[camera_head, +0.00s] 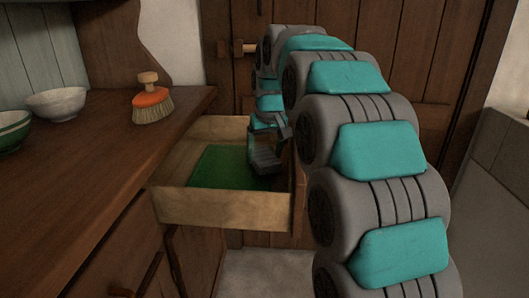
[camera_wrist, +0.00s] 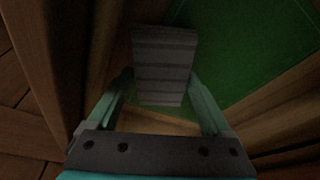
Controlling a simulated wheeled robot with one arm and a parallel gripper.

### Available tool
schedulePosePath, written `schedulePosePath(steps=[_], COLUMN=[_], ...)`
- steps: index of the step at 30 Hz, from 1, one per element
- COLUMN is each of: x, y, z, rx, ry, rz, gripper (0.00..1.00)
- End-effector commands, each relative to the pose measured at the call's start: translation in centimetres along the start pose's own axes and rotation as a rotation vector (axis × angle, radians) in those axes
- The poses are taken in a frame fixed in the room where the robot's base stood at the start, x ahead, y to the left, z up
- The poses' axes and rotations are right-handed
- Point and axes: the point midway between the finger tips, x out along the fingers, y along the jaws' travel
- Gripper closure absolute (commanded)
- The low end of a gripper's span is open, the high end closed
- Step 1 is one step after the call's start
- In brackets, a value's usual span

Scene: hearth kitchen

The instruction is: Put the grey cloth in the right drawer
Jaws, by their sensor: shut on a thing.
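The right drawer (camera_head: 225,212) is pulled open at the far end of the counter, and its floor has a green lining (camera_head: 215,167). My gripper (camera_head: 268,152) is over the drawer's right part, close to its right wall. In the wrist view my gripper's fingers (camera_wrist: 160,100) are shut on the grey cloth (camera_wrist: 165,62), which looks like a folded, ribbed grey strip. The cloth overlaps the green lining in that view. I cannot tell whether its lower end touches the drawer floor. In the head view the cloth (camera_head: 264,161) is small and dark beneath my gripper.
On the counter (camera_head: 100,160) stand a brush with an orange top (camera_head: 151,98), a white bowl (camera_head: 57,102) and a green-rimmed bowl (camera_head: 12,130). A wooden door (camera_head: 430,60) is behind my arm. The left part of the drawer is empty.

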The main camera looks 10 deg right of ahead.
Motion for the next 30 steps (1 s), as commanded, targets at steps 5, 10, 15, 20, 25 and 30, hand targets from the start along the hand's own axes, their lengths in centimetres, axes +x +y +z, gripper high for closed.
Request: schedulePosePath(steps=[5,10,15,20,25,30], x=[0.0,0.4,0.8,1.2,1.1,1.1], y=[0.0,0.0,0.0,0.0,0.0,0.0], z=[-0.1,0.1,0.2,0.3,0.3,0.3], rx=[0.000,0.000,0.000,0.000,0.000,0.000], ry=[0.001,0.001,0.001,0.002,0.002,0.002], rz=[0.000,0.000,0.000,0.000,0.000,0.000], gripper=[0.68,0.68,0.68,0.68,0.07,0.00])
